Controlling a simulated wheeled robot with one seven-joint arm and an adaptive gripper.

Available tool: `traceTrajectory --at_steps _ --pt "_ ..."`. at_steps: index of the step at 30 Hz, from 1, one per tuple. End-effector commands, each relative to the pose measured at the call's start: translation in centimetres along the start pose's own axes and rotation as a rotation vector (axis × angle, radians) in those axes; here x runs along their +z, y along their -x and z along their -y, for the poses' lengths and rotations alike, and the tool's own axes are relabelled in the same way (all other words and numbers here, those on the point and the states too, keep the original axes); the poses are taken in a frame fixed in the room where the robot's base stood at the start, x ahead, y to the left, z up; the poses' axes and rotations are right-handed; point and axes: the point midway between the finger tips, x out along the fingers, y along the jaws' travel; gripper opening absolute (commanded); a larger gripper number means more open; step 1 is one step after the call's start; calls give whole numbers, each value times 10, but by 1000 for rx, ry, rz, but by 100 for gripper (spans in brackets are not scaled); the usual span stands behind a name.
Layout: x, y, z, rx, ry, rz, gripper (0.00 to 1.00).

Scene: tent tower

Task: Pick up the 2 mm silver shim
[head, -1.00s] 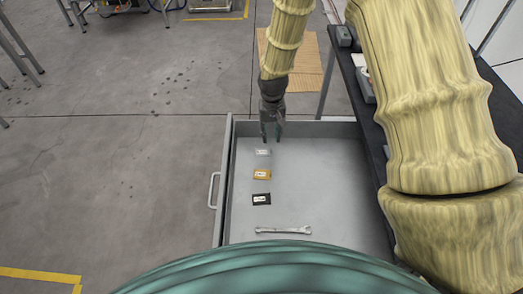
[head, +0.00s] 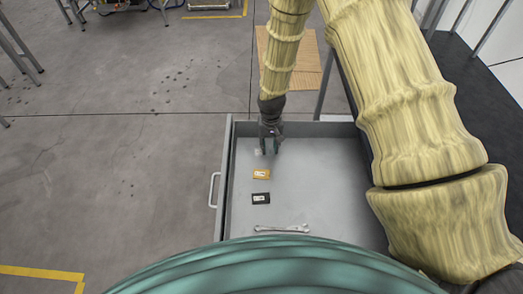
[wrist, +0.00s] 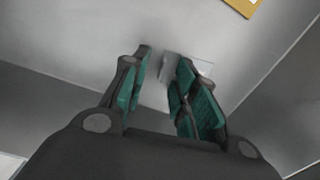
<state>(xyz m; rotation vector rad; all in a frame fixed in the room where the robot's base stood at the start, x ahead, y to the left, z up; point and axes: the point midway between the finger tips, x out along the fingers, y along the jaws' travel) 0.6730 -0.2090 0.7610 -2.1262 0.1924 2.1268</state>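The silver shim (head: 258,152) lies flat in the open drawer, at its far left, partly hidden by my gripper (head: 269,150) in the head view. In the wrist view a pale plate, the silver shim (wrist: 206,71), shows beside and behind the right finger. A small grey piece between the fingertips seems to belong to it. My gripper (wrist: 165,62) is open, with a gap between its green-padded fingers. It points down close over the shim; I cannot tell whether it touches it.
An orange shim (head: 261,174) and a black shim (head: 261,198) lie nearer in the drawer (head: 330,190), with a wrench (head: 282,229) in front. The drawer walls stand close around my gripper. The drawer's right part is clear. A dark bench (head: 480,90) stands at right.

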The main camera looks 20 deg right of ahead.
Motion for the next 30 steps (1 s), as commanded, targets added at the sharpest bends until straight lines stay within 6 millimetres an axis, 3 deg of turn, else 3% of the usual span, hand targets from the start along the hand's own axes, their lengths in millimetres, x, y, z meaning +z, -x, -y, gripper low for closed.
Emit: traceTrajectory --at_steps 5,10,23,30 --pt "0 0 0 0 0 0 29" --pt "0 0 0 0 1 0 0" --pt "0 2 0 0 1 0 0" --pt "-1 20 0 0 1 -1 0"
